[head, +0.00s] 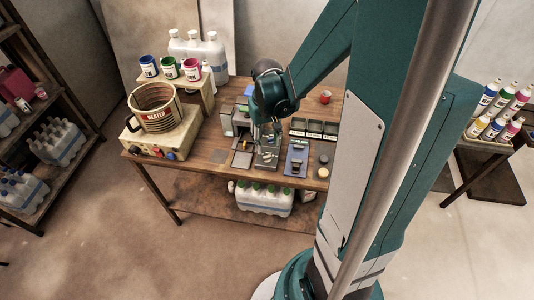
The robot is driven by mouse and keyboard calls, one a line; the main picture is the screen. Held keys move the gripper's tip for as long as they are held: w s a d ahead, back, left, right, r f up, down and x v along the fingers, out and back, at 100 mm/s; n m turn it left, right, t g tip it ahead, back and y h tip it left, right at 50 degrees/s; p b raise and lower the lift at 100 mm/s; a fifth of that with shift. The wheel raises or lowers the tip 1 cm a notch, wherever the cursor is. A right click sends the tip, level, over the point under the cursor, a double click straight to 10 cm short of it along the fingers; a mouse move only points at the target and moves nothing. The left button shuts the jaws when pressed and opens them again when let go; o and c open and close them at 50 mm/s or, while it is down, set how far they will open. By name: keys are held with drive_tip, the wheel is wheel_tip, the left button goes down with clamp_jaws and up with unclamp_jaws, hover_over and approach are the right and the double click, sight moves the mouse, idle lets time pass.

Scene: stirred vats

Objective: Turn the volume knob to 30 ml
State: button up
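My gripper (266,133) hangs over the middle of the wooden workbench, pointing down. It is small and dark here, and I cannot tell whether its fingers are open or shut. Right below it is a grey flat device (266,160), partly hidden by the gripper. A blue panel (297,158) with dark parts on it lies just to the right. A grey boxy machine (228,120) stands to the left of the gripper. I cannot make out which part is the volume knob, nor any ml marks.
The workbench (216,150) also bears a heater pot (154,107) on a pale base at left, paint cans (170,68) on a riser, a dark segmented tray (314,129) and a red cup (325,97). A bottle crate (264,199) sits on its lower shelf.

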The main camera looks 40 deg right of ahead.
sight(267, 158)
drive_tip(key=shift+f, duration=0.1)
drive_tip(key=shift+f+b, duration=0.45)
drive_tip(key=shift+f, duration=3.3)
drive_tip(key=shift+c, duration=0.3)
drive_tip(key=c, duration=0.8)
